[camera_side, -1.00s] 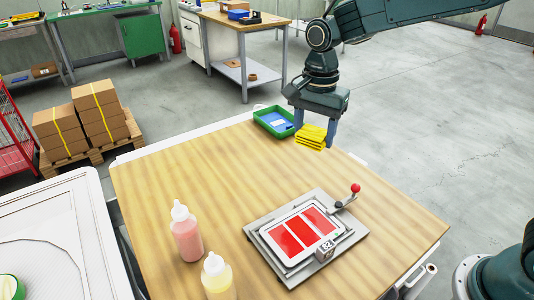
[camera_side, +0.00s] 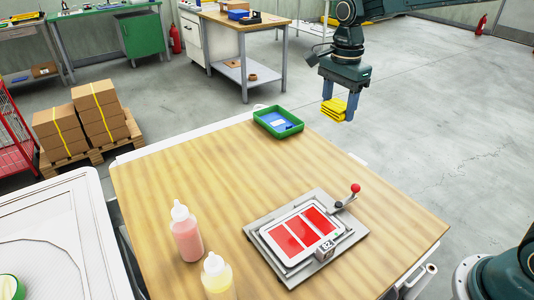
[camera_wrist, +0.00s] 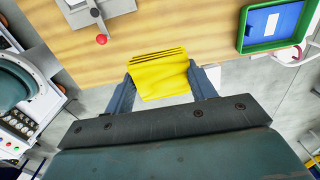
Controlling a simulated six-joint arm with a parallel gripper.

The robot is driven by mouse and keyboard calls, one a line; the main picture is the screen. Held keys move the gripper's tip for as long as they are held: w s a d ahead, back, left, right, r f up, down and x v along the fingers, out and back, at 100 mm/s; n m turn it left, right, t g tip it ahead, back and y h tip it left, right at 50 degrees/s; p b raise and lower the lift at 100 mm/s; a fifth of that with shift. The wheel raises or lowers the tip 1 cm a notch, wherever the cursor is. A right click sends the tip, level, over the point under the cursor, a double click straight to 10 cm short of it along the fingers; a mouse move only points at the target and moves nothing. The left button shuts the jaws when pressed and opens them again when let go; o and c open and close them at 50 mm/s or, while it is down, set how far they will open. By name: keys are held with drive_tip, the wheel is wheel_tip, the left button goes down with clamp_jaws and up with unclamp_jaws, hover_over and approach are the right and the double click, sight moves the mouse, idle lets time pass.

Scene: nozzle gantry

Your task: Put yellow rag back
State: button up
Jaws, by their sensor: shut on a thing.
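The folded yellow rag (camera_side: 334,110) is held between the fingers of my gripper (camera_side: 338,102), which is shut on it. In the side view the rag hangs in the air near the table's far right edge, to the right of the green tray (camera_side: 278,122). In the wrist view the rag (camera_wrist: 160,74) sits between the two fingertips of my gripper (camera_wrist: 162,86), with the wooden table top behind it. The green tray with a blue inside also shows at the upper right of the wrist view (camera_wrist: 306,28).
A metal fixture (camera_side: 306,240) with red panels and a red-knobbed lever (camera_side: 355,189) lies at the table's front right. A pink bottle (camera_side: 186,233) and a yellow bottle (camera_side: 217,278) stand at the front left. The middle of the wooden table (camera_side: 200,165) is clear.

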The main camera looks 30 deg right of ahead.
sight(327, 172)
wheel_tip(327, 172, down, 17)
drive_tip(key=shift+f, duration=0.2)
idle(0.7)
drive_tip(key=shift+f, duration=0.15)
drive_tip(key=o, duration=1)
drive_tip(key=shift+c, duration=0.2)
wheel_tip(327, 172, up, 12)
drive_tip(key=shift+r, duration=0.2)
idle(0.5)
